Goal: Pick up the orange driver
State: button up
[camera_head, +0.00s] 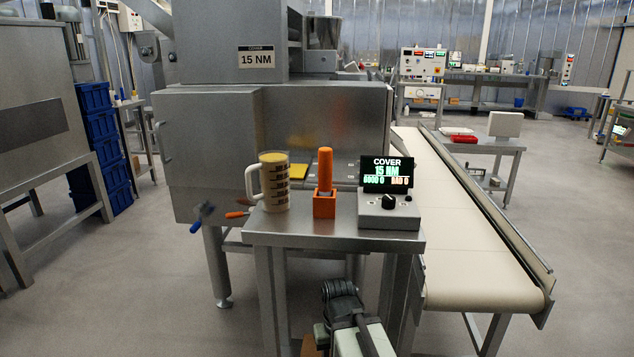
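An orange driver (326,170) stands upright, its thick rounded handle on top and its lower end in an orange block-shaped holder (324,207). The holder is on a small metal table (290,238), between a mug and a display box. Part of my arm shows at the bottom centre, in front of the table, ending in a dark ribbed piece (341,290). It is below the tabletop and apart from the driver. I cannot make out fingertips or whether my gripper is open or shut.
A mug (274,185) stands left of the holder. The display box (389,211) stands close on its right. An orange handle (237,214) and a blue handle (196,227) stick out past the table's left side. A conveyor (470,240) runs along the right. Open floor lies left.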

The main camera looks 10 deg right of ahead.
aim_at(325, 155)
jog(key=u, duration=2.8)
jog(key=k, duration=0.9)
jog(key=z, duration=0.95)
jog(key=i, duration=1)
